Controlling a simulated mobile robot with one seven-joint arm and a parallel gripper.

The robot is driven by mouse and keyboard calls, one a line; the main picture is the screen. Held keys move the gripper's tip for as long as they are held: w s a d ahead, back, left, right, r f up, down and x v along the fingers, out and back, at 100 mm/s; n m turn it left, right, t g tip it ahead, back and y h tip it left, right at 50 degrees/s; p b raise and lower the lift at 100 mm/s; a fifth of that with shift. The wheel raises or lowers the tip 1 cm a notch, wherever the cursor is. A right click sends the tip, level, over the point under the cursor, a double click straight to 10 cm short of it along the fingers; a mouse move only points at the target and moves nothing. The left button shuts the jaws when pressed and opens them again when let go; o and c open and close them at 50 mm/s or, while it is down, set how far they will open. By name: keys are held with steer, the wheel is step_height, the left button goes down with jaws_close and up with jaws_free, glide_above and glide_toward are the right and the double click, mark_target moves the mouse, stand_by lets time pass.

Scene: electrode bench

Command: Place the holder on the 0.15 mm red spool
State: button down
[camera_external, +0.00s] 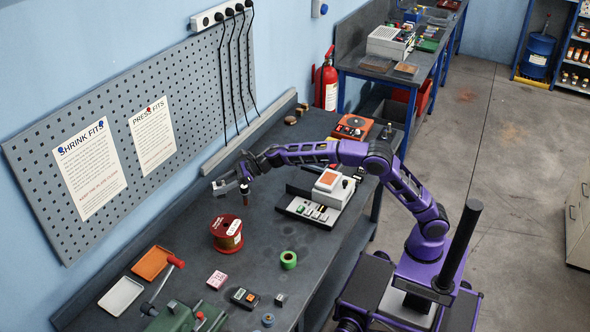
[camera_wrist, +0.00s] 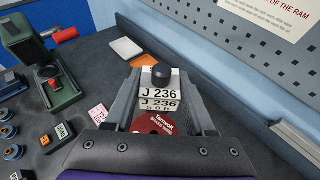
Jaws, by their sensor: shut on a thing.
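My gripper (camera_external: 230,185) is above the bench, behind the red spool in the external view. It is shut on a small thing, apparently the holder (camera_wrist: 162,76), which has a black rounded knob. A white plate marked "J 236" shows between the fingers in the wrist view. A slim dark piece (camera_external: 245,197) hangs under the gripper. The red spool (camera_external: 227,223) stands upright on the bench, with copper-coloured wire and a pale label. Its red top, lettered "Tarnvolt", partly shows in the wrist view (camera_wrist: 153,125); the gripper hides the rest. The held thing and spool look apart.
A green arbor press (camera_external: 176,318) stands at the front, near an orange tray (camera_external: 152,263) and a white tray (camera_external: 120,296). A white-and-grey device (camera_external: 333,188) stands to the right.

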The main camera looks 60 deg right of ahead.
steer(key=b, duration=0.2)
glide_above(226, 225)
step_height(226, 225, down, 15)
steer(key=shift+w+r, duration=0.1)
steer(key=shift+r, duration=0.05)
steer(key=shift+f+b, duration=0.25)
steer(key=shift+b, duration=0.2)
steer(key=shift+c, duration=1.2)
jaws_free()
steer(key=shift+r+p, duration=0.25)
steer(key=shift+p, duration=0.15)
steer(key=shift+s+d, duration=0.25)
steer(key=b+v, duration=0.1)
steer(key=v, duration=1)
steer(key=shift+s+d, duration=0.1)
steer(key=shift+s, duration=0.05)
